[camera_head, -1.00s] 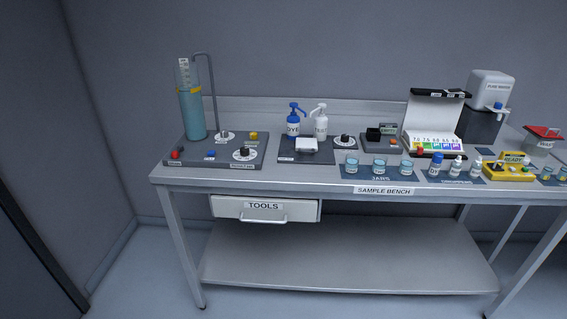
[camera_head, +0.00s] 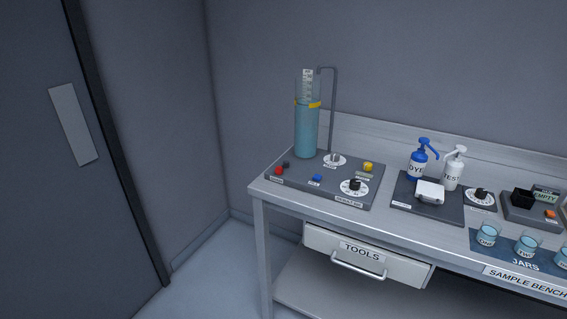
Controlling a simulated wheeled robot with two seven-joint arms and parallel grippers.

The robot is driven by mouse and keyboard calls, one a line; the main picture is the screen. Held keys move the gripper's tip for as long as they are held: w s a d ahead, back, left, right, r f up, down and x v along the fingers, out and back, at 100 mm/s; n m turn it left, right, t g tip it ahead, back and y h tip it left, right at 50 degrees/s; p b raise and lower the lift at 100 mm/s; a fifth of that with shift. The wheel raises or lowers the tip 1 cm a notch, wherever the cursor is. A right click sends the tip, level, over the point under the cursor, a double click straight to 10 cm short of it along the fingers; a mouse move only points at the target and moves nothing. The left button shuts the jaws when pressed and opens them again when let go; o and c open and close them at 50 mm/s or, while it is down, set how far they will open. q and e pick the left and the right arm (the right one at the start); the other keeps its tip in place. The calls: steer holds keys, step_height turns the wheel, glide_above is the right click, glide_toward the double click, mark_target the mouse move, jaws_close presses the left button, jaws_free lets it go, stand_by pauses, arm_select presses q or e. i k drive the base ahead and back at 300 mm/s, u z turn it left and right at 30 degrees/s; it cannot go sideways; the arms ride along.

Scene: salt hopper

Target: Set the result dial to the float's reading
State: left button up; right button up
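The result dial (camera_head: 354,186) is a white disc with a black knob at the front right of a dark grey base (camera_head: 300,185) on the bench. Its marks are too small to read. The float (camera_head: 307,85) shows as a pale scaled stem at the top of a tall cylinder (camera_head: 306,135) of blue liquid. A yellow band (camera_head: 308,104) circles the cylinder near the liquid's top. The float's reading is not legible from here. Neither of my grippers is in view.
The base also carries a red button (camera_head: 278,171), a blue button (camera_head: 317,178), a yellow button (camera_head: 368,167) and a second dial (camera_head: 335,160). Pump bottles and jars stand to the right. A tools drawer (camera_head: 365,257) is below. Floor at left is clear.

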mark_target(356, 183)
steer(key=u, duration=0.35)
steer(key=i, duration=0.95)
steer(key=z, duration=0.2)
